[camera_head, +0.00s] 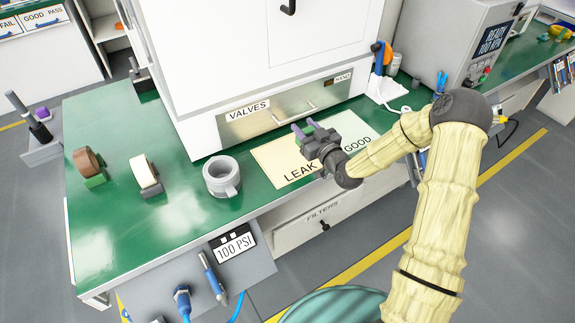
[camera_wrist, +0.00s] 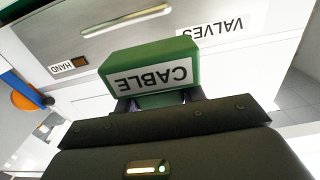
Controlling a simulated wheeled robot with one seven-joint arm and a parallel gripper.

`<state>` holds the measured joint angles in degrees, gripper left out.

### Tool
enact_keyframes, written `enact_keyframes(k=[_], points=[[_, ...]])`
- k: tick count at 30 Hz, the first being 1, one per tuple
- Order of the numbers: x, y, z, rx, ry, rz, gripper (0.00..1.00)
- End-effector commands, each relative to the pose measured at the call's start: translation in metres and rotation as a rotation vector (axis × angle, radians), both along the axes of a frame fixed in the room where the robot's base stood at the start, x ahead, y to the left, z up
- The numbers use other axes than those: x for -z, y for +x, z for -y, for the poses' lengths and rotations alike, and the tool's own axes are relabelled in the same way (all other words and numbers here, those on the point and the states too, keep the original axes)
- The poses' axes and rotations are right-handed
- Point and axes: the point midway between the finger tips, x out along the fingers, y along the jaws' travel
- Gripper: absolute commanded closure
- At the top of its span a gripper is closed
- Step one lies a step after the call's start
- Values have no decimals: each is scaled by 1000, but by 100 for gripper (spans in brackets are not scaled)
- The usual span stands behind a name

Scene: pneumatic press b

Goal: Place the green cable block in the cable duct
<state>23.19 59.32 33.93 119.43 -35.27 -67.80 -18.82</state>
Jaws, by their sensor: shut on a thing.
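The green cable block (camera_wrist: 150,72), with a white label reading CABLE upside down in the wrist view, is held between the purple fingers of my gripper (camera_head: 304,131). In the head view only a small part of the block shows at the fingertips. My gripper is shut on it, above the yellow and white LEAK/GOOD mat and in front of the VALVES drawer. I cannot pick out a cable duct in either view.
A grey READY box (camera_head: 455,40) stands at right.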

Motion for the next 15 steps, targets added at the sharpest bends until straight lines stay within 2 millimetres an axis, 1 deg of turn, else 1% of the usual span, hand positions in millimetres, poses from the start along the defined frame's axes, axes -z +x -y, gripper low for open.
enact_keyframes(k=[3, 11, 14, 15], points=[[-3, 2, -6, -12, 1, 1, 92], [-4, 2, -6, -12, 1, 0, 92], [2, 2, -5, -12, 1, -2, 92], [8, 1, -6, -12, 2, -3, 92]])
